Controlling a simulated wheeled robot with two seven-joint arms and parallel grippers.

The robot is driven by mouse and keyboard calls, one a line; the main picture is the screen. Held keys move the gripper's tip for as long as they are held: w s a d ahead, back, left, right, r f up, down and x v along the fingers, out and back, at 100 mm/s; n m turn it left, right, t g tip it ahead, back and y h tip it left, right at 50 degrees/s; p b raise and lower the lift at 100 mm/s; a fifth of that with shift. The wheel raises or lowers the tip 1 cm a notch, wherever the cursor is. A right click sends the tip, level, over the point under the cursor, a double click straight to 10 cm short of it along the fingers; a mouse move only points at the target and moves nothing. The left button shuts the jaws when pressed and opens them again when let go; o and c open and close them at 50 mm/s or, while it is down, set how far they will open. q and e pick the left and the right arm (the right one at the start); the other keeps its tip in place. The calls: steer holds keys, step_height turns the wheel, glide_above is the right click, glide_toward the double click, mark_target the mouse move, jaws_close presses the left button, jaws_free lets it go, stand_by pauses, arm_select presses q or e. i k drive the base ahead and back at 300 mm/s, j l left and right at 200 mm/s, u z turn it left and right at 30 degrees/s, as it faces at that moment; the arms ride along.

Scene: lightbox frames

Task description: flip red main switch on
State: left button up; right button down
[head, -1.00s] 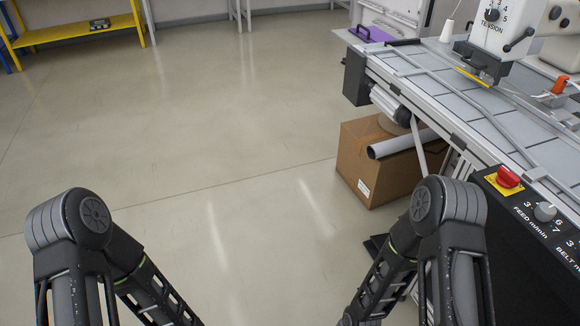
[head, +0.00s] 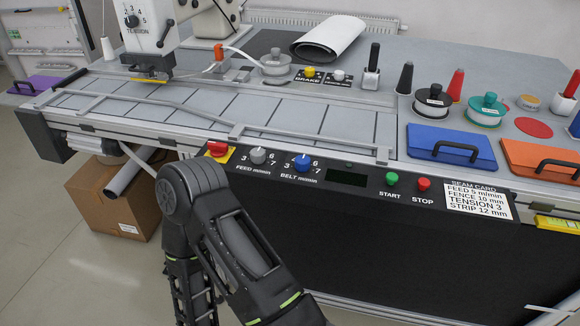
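The red main switch (head: 217,148) is a red knob on a yellow plate, at the left end of the black control panel (head: 345,177) along the bench's front. I cannot tell its position from its shape here. The elbow of my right arm stands in front of the panel, just below and left of the switch in the picture, and its forearm hangs down out of frame. Neither gripper is in view. The panel also has a grey feed knob (head: 258,156), a blue belt knob (head: 303,162), a dark display (head: 347,177), a green start button (head: 392,179) and a red stop button (head: 424,184).
A sewing-type machine head (head: 150,25) stands over the grey bench top (head: 215,105). A cardboard box (head: 115,200) sits on the floor at left.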

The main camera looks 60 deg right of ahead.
mark_target(216, 150)
steer(key=z, duration=2.4)
